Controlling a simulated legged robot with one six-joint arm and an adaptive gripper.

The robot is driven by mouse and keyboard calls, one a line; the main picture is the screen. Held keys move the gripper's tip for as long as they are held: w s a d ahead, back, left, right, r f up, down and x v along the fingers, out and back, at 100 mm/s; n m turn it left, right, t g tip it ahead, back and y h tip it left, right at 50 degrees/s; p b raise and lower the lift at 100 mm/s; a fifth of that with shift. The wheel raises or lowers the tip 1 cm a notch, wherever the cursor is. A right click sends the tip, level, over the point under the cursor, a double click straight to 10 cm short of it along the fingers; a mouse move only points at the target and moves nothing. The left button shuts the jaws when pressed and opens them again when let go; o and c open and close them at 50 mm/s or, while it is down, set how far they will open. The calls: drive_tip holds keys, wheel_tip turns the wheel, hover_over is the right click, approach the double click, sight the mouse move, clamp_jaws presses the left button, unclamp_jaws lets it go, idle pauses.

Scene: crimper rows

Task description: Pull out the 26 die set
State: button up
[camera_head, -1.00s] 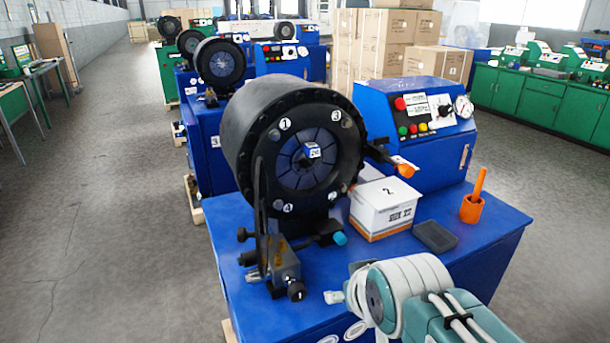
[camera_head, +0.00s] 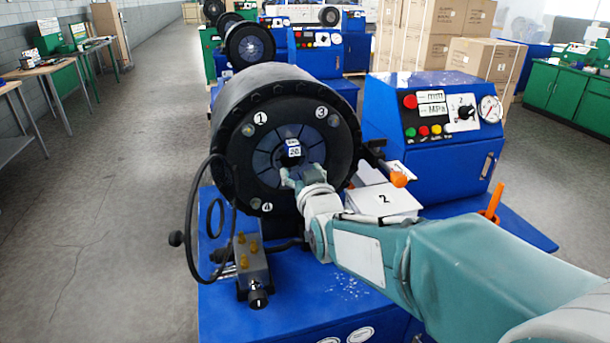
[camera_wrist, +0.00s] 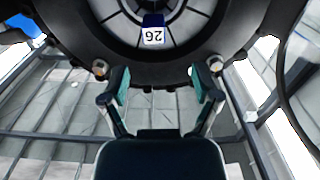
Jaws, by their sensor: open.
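The die set (camera_head: 265,160) is a ring of grey wedge segments in the round black head of the nearest crimper. A blue tab with a white label (camera_head: 293,151) sits at its centre. In the wrist view the label (camera_wrist: 153,36) reads 26 upside down, at the top centre. My gripper (camera_head: 303,176) is in front of the lower part of the die face and hides some of it. In the wrist view my gripper (camera_wrist: 158,87) has its fingers spread apart, empty, below the label. I cannot tell whether a fingertip touches the crimper face.
The black crimper head (camera_head: 240,95) stands on a blue bench (camera_head: 290,310). A metal valve block (camera_head: 251,262) with a looped cable is at lower left. A white box marked 2 (camera_head: 384,199), an orange holder (camera_head: 494,205) and a blue control box (camera_head: 430,150) are at right. More crimpers stand behind.

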sight(294, 150)
drive_tip(key=w, duration=0.4)
drive_tip(key=shift+w, duration=0.15)
drive_tip(key=x, duration=0.4)
drive_tip(key=shift+w+a, duration=0.1)
drive_tip(key=shift+a, duration=0.35)
drive_tip(key=shift+w+d, duration=0.15)
drive_tip(key=shift+w, duration=0.3)
clamp_jaws()
drive_tip(key=shift+r, duration=0.3)
drive_tip(key=v, duration=0.9)
drive_tip(key=shift+s, duration=0.3)
idle(0.8)
